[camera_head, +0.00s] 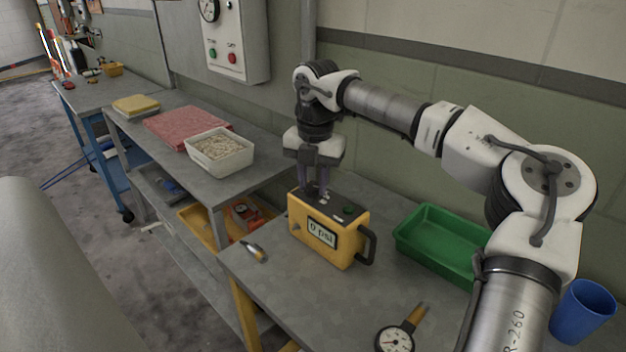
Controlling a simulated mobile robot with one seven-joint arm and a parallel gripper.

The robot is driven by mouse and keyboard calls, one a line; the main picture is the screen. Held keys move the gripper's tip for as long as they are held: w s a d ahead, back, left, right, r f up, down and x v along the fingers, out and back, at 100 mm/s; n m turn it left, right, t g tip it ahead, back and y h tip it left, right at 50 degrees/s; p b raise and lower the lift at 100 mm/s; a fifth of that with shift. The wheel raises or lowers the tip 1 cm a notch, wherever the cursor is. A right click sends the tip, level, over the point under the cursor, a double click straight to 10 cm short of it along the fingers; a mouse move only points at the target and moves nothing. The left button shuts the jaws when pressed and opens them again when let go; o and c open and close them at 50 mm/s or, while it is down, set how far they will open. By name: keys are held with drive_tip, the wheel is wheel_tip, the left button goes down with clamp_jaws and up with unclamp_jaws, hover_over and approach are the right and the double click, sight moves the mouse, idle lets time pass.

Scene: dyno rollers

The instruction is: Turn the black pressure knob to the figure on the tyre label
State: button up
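A yellow inflator box (330,229) with a dark top and a black side handle stands on the grey bench. Its front display (321,233) reads "0 psi". My gripper (318,190) points straight down at the left part of the box's top, its fingertips at or just above that surface. The black pressure knob cannot be made out; the fingers may hide it. Whether the fingers are closed on anything is too small to tell. A small green spot (347,210) shows on the top, right of the fingers. I cannot see a tyre label.
A green tray (437,243) lies right of the box, with a blue cup (583,311) farther right. A dial gauge (395,340) lies near the front and a small tool (253,251) at the left edge. A white tub (219,152) stands on the left bench.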

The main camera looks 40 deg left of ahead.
sight(315, 186)
drive_tip(key=o, duration=0.3)
drive_tip(key=shift+o, duration=0.2)
wheel_tip(315, 186, up, 14)
drive_tip(key=shift+d+b, duration=0.25)
drive_tip(key=shift+b, duration=0.1)
drive_tip(key=shift+w+f, duration=0.1)
